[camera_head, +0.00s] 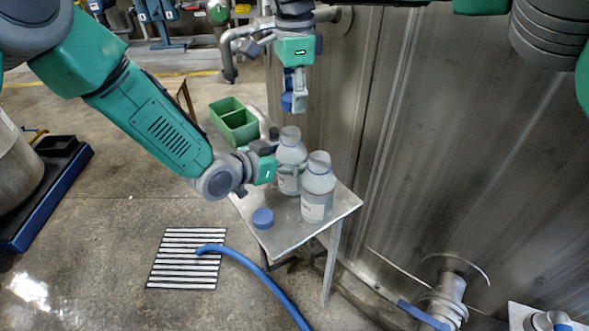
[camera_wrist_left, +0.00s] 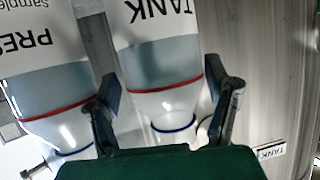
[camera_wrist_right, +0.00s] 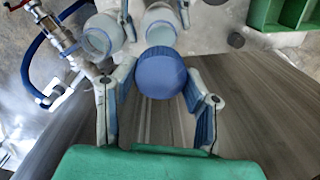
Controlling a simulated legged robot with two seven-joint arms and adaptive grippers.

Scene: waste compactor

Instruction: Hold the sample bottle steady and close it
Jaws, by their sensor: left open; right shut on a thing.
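Two clear sample bottles with open necks stand upright on a small metal table (camera_head: 285,238). The TANK bottle (camera_wrist_left: 160,65) is the rear one (camera_head: 290,155); the bottle labelled PRES... (camera_wrist_left: 45,90) is the front one (camera_head: 318,190). My left gripper (camera_head: 268,165) is open at the rear bottle, its fingers (camera_wrist_left: 168,105) on either side of the neck and shoulder; contact cannot be told. My right gripper (camera_head: 294,98) is shut on a blue cap (camera_wrist_right: 160,73), above and behind the bottles. A second blue cap (camera_head: 263,218) lies on the table's front left.
A green two-part bin (camera_head: 234,122) stands behind the bottles at the left. A tall metal tank wall (camera_head: 440,130) rises close on the right.

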